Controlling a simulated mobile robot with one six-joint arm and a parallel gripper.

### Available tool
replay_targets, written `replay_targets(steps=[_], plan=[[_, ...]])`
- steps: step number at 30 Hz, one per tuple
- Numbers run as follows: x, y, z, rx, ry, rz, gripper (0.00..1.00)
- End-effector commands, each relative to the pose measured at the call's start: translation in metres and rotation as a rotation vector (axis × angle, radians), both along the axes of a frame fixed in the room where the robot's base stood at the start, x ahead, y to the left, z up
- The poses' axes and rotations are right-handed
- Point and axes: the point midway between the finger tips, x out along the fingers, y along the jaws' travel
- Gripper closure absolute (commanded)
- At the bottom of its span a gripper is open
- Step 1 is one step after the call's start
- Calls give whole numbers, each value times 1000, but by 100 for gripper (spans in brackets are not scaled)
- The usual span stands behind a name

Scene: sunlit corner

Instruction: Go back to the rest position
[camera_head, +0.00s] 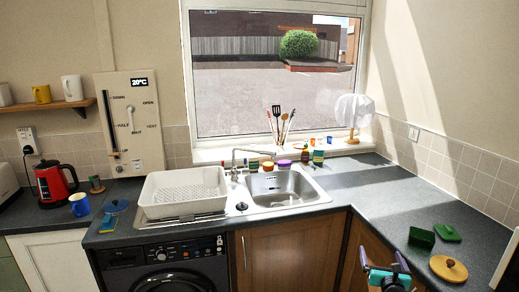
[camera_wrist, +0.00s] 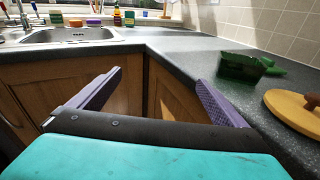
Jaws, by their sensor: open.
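My gripper (camera_head: 384,264) shows at the lower right of the head view, in front of the counter edge below the corner. In the wrist view my gripper (camera_wrist: 158,90) has its two purple fingers spread wide with nothing between them. It is open and empty. The fingers point toward the wooden cabinet doors (camera_wrist: 185,100) and the counter corner. A dark green open box (camera_wrist: 238,67) lies on the counter just beyond the right finger; it also shows in the head view (camera_head: 421,237).
A round wooden lid (camera_head: 448,268) and a green piece (camera_head: 447,232) lie on the right counter. The sink (camera_head: 280,187), white dish rack (camera_head: 184,190), red kettle (camera_head: 53,184) and blue mug (camera_head: 79,204) are farther left. The counter's corner (camera_head: 375,180) has free room.

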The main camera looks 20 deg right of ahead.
Motion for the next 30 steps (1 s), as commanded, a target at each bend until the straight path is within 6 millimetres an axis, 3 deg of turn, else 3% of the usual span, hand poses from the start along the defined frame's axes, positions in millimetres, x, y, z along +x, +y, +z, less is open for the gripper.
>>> replay_targets(steps=[1,6,16,23,30], plan=[[11,18,-15,16,7,24,3],[37,68,-56,81,33,69,3],[63,162,-147,300,99,85,3],[61,224,-219,512,163,27,3],[36,289,-301,771,247,-112,3]])
